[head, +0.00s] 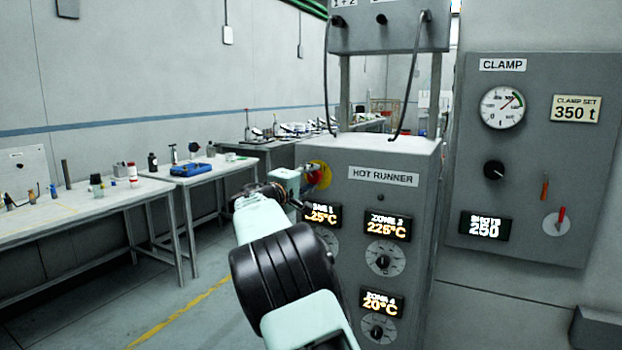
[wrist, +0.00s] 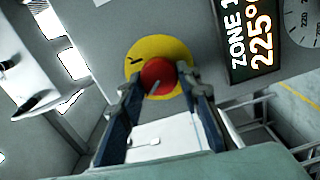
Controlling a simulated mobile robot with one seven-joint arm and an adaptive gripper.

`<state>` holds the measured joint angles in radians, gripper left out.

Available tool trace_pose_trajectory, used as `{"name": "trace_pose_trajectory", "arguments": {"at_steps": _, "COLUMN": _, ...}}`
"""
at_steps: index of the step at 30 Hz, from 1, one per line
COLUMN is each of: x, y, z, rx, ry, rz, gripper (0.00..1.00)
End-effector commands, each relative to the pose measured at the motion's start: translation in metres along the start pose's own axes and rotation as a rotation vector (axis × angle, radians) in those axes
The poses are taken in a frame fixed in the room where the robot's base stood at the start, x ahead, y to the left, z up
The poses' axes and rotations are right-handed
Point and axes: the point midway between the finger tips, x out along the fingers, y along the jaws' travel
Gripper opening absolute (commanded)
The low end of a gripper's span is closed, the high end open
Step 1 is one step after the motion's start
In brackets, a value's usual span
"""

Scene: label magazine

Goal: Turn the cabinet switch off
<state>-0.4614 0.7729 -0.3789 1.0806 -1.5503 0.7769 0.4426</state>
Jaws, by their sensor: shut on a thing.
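The cabinet switch is a red knob (wrist: 157,74) on a round yellow plate (wrist: 172,46). It sits on the grey hot runner cabinet (head: 390,158), at the upper left of its front. In the head view the yellow plate (head: 322,168) shows partly behind my gripper (head: 308,178). In the wrist view my gripper (wrist: 160,88) has one finger on each side of the red knob and is shut on it. The lettering there is not readable.
A zone 1 display (wrist: 252,35) is close beside the switch. Zone dials (head: 384,258) are lower on the cabinet. A clamp panel (head: 535,160) with a gauge is on the right. Workbenches (head: 80,214) with small items stand left; the floor between is clear.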

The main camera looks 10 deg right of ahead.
Motion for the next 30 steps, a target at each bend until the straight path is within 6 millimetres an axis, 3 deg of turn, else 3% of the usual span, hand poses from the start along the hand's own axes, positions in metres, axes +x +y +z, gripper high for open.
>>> {"name": "trace_pose_trajectory", "arguments": {"at_steps": 9, "x": -0.0002, "y": -0.0004, "z": -0.0003, "rx": -0.102, "ry": 0.001, "rz": 0.001, "gripper": 0.07}}
{"name": "trace_pose_trajectory", "arguments": {"at_steps": 24, "x": -0.0002, "y": -0.0007, "z": -0.0003, "rx": -0.118, "ry": 0.001, "rz": 0.001, "gripper": 0.07}}
{"name": "trace_pose_trajectory", "arguments": {"at_steps": 25, "x": -0.0002, "y": -0.0007, "z": -0.0003, "rx": -0.118, "ry": 0.001, "rz": 0.0, "gripper": 0.34}}
{"name": "trace_pose_trajectory", "arguments": {"at_steps": 30, "x": -0.0001, "y": -0.0007, "z": -0.0002, "rx": -0.117, "ry": 0.0, "rz": 0.0, "gripper": 0.48}}
